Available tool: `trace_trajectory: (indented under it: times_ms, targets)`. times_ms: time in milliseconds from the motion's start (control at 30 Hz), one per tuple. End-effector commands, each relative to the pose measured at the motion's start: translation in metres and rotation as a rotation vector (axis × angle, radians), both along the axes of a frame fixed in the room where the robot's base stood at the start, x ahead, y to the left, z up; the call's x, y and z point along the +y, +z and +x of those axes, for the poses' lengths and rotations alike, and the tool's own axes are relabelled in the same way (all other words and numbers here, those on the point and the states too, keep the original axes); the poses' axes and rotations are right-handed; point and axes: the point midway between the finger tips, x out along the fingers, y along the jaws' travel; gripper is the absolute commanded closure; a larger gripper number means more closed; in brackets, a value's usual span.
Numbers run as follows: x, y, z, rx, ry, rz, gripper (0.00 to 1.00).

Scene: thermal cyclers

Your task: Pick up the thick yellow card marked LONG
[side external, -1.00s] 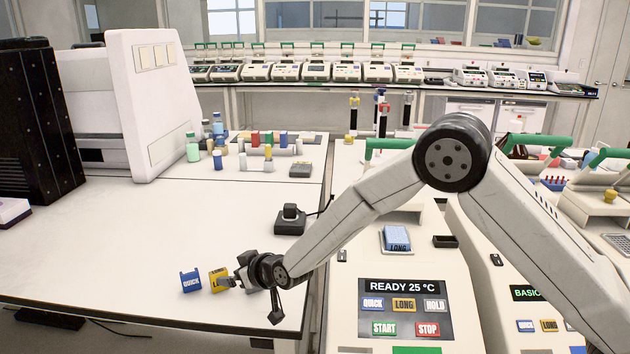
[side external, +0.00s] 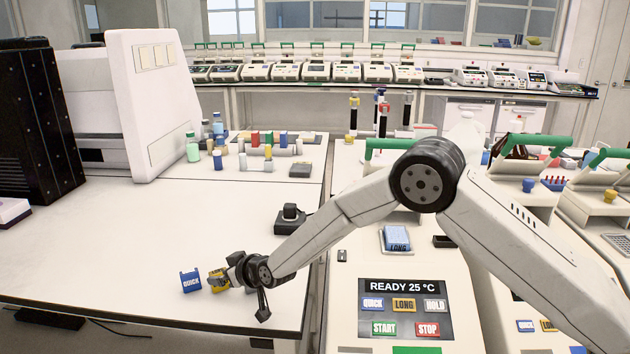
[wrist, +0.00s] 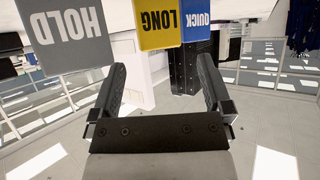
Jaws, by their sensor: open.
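The thick yellow card marked LONG (side external: 216,282) stands near the front edge of the white bench, partly hidden by my gripper (side external: 226,276) in the side view. In the wrist view the yellow card (wrist: 160,22) shows upside down at the top, cut by the frame edge. My gripper (wrist: 160,68) is open and empty there, one finger toward each side of the card and the tips just below its lower visible edge. I cannot tell whether a finger touches it.
A blue QUICK card (side external: 190,281) stands close left of the yellow card; it adjoins it in the wrist view (wrist: 196,20). A grey HOLD card (wrist: 65,32) is on the other side. A cycler panel (side external: 405,310) reads READY 25 °C.

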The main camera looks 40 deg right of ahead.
Motion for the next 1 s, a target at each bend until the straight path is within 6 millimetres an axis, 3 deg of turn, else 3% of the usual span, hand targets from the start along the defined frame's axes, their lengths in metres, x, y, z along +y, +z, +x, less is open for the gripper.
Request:
trace_trajectory:
  times_ms: [400,967,1000]
  targets:
    - [0.005,-0.014,0.026,0.000,0.000,0.001,0.00]
    - [0.006,-0.015,0.027,0.000,0.000,0.001,0.00]
    - [0.006,-0.015,0.027,0.000,0.000,0.001,0.06]
